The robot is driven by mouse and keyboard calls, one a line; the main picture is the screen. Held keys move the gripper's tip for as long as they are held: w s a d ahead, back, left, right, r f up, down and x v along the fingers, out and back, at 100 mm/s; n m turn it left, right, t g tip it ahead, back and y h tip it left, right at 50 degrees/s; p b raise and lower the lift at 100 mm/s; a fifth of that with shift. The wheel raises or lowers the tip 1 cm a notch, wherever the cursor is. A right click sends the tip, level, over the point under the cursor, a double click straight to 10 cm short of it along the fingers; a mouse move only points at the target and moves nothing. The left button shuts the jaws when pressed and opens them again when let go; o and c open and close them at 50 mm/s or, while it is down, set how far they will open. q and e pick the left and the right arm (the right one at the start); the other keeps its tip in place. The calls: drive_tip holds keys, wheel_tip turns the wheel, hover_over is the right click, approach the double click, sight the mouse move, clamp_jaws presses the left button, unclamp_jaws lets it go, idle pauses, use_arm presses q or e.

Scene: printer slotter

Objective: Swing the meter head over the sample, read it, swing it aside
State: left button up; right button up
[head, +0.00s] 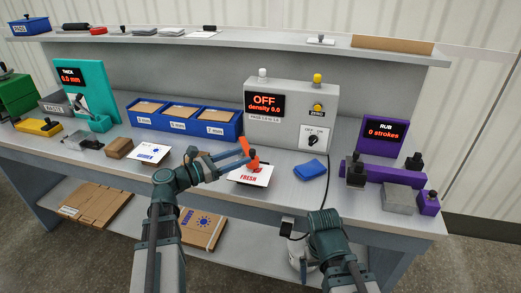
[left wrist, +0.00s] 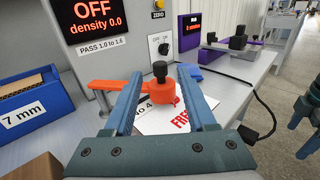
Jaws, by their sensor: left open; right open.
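The orange meter head (head: 254,161) with a black knob sits over the upper part of the white FRESH sample card (head: 247,179), below the density meter (head: 290,112), which reads OFF and density 0.0. In the left wrist view the meter head (left wrist: 161,91) stands between and beyond the fingertips of my left gripper (left wrist: 160,82). That gripper is open, with one blue finger on each side; I cannot tell whether either touches. Its orange arm (left wrist: 104,85) extends left. The card (left wrist: 151,121) is partly hidden. My right arm is low at the right; its fingers are not visible.
A blue cloth (head: 310,170) lies right of the card. Blue bins (head: 184,120) stand behind to the left, and the purple rub tester (head: 381,137) to the right. A small box with a cable (head: 287,227) hangs at the bench's front edge.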

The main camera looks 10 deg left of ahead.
sight(247, 148)
use_arm(q)
drive_tip(key=x, duration=0.8)
drive_tip(key=shift+w, duration=0.1)
clamp_jaws()
idle(1.3)
